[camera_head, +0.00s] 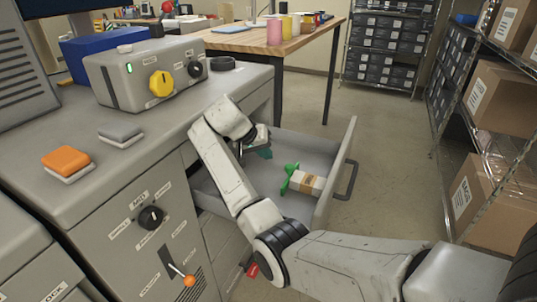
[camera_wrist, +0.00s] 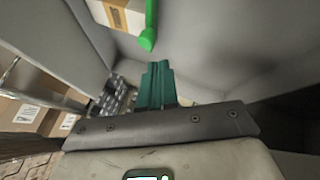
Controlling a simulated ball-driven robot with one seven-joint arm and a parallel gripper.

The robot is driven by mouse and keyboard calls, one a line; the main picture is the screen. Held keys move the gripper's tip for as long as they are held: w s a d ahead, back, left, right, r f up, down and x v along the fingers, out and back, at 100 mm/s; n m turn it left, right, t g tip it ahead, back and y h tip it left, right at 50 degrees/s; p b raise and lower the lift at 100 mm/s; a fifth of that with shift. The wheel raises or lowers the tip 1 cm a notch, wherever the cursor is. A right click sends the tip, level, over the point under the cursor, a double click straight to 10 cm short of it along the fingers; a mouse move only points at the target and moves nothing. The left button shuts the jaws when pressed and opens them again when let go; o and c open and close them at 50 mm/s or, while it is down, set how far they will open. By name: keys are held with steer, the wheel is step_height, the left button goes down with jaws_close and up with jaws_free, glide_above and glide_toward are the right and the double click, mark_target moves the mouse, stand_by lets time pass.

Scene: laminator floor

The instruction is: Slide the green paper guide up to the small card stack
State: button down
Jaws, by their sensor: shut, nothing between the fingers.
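The green paper guide (camera_head: 290,178) stands in the open grey drawer (camera_head: 343,160). The small card stack (camera_head: 309,184), white with a tan band, lies right beside it; I cannot tell whether they touch. In the wrist view the guide (camera_wrist: 148,38) shows at the top middle, with the stack (camera_wrist: 122,14) to its left, cut by the frame edge. My gripper (camera_head: 262,152) is over the drawer, left of and behind the guide in the head view. Its teal fingers (camera_wrist: 156,84) are together and empty, apart from the guide.
The drawer walls surround the guide and stack. The cabinet top holds an orange block (camera_head: 66,161), a grey block (camera_head: 120,135) and a control box with a yellow knob (camera_head: 161,84). A shelf with cardboard boxes (camera_head: 500,97) stands at the right. Floor beyond the drawer is clear.

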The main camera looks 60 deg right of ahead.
glide_toward(289, 174)
steer(key=d+f, duration=0.1)
steer(key=w+d+f, duration=0.1)
steer(key=d+f, duration=0.1)
steer(key=shift+w+d+f, duration=0.2)
steer(key=shift+d+f, duration=0.1)
steer(key=shift+f, duration=0.05)
